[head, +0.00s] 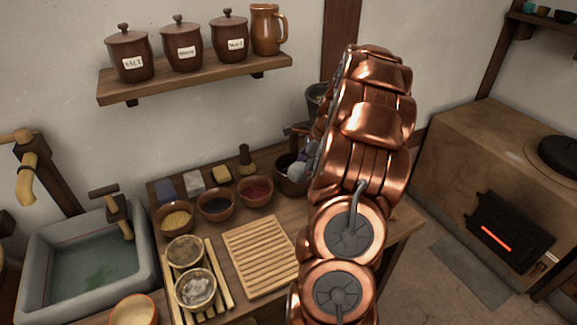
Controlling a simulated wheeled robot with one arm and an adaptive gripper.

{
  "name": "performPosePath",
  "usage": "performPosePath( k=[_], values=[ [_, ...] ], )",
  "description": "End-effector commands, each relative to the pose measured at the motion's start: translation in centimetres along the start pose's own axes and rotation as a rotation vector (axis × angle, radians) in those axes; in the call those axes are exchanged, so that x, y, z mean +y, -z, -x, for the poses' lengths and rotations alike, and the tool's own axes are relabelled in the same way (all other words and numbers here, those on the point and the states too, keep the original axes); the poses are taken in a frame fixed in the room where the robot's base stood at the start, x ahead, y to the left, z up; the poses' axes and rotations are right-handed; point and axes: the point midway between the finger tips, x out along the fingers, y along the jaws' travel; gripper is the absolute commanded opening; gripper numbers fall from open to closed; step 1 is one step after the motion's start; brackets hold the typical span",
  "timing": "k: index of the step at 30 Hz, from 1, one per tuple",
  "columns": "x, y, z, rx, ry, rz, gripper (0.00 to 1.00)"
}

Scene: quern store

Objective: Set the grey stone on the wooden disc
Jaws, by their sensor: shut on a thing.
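My copper-plated arm rises through the middle of the head view and hides much of what is behind it. My gripper (308,152) shows only in part at the arm's left edge, over the back of the counter. It is shut on a small, rounded grey thing that looks like the grey stone (297,170). The stone is at or just above a dark brown pot (289,184); I cannot tell whether they touch. I cannot make out the wooden disc for sure; it may be behind my arm.
The wooden counter holds bowls of yellow (177,219), dark (216,206) and red (255,191) stuff, and a slatted board (260,257). Two round pots (195,290) stand on a rack. A stone sink (85,262) is left, a stove (500,190) right, a jar shelf (195,80) above.

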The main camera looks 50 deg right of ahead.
Motion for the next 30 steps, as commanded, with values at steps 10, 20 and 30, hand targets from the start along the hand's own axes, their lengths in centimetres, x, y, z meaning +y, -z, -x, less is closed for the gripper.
performPosePath(
  k=[10, 20, 30],
  values=[
    [-4.7, -0.4, -0.4, 0.0, 0.001, 0.003, 0.17],
    [-7.8, -0.5, -0.9, -0.001, 0.0, 0.002, 0.17],
    [-8.0, 0.2, -2.8, -0.002, -0.004, 0.002, 0.17]
  ],
)
